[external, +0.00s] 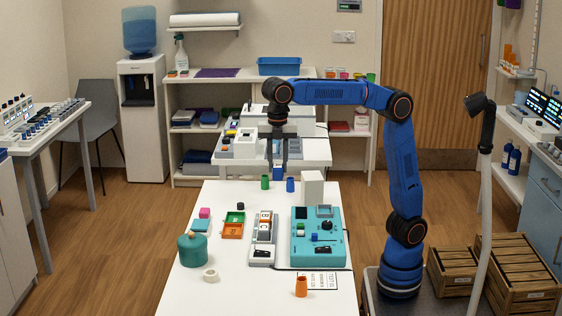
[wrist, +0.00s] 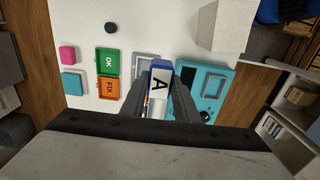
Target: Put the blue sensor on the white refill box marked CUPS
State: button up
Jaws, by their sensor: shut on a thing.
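My gripper (external: 278,158) hangs over the far part of the white table, pointing down. In the wrist view its fingers (wrist: 168,98) are shut on a blue sensor (wrist: 160,63) with a white face marked with a black A. A plain white box (external: 312,187) stands upright on the table's far right, to the right of my gripper. It also shows at the top right of the wrist view (wrist: 222,28). No CUPS mark is readable on its visible sides.
A teal device (external: 336,250), a grey tray strip (external: 256,256), a green tray (wrist: 108,62) marked OK and an orange tray (wrist: 108,89) marked FIX lie on the table. Green (external: 265,182) and blue (external: 290,185) cylinders stand near the far edge. A teal jar (external: 193,250) stands front left.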

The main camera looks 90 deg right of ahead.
jog(key=s+d+r, duration=0.7)
jog(key=s+d, duration=0.2)
jog(key=s, duration=0.3)
send_over(312, 175)
jog(key=shift+a+f, duration=0.15)
jog(key=shift+f, duration=4.65)
jog(key=shift+f, duration=0.15)
jog(key=o, duration=1.1)
notch_tip(312, 175, up, 12)
jog(key=shift+r, duration=0.15)
